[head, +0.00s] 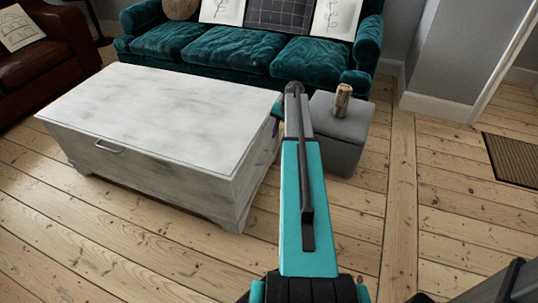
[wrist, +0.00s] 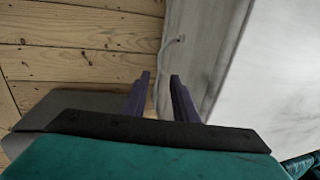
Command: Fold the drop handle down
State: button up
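The white chest (head: 165,115) stands on the floorboards. In the wrist view its pale side and top (wrist: 255,60) fill the right. A thin grey drop handle (wrist: 166,48) is fixed to that side and stands out from it, curving down towards the gap between my fingertips. My gripper (wrist: 160,76) is open, with its two dark purple fingers apart and the handle's near end close to or between their tips. I cannot tell whether they touch it. In the head view my arm hides most of my gripper, at the chest's right end. Another metal handle (head: 108,147) shows on the chest's front.
A grey ottoman (head: 345,135) with a wooden cylinder (head: 342,100) on it stands just right of my arm. A teal sofa (head: 240,45) is behind the chest. A brown leather chair (head: 45,60) is at far left. Floor is clear in front and at right, up to a doormat (head: 520,160).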

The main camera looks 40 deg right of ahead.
aim_at(271, 157)
jog(key=shift+w+a+f, duration=0.1)
jog(key=shift+f, duration=0.05)
jog(key=b+x, duration=0.2)
jog(key=x, duration=1.1)
jog(key=shift+a+f, duration=0.1)
jog(key=shift+f, duration=0.25)
grip_shut()
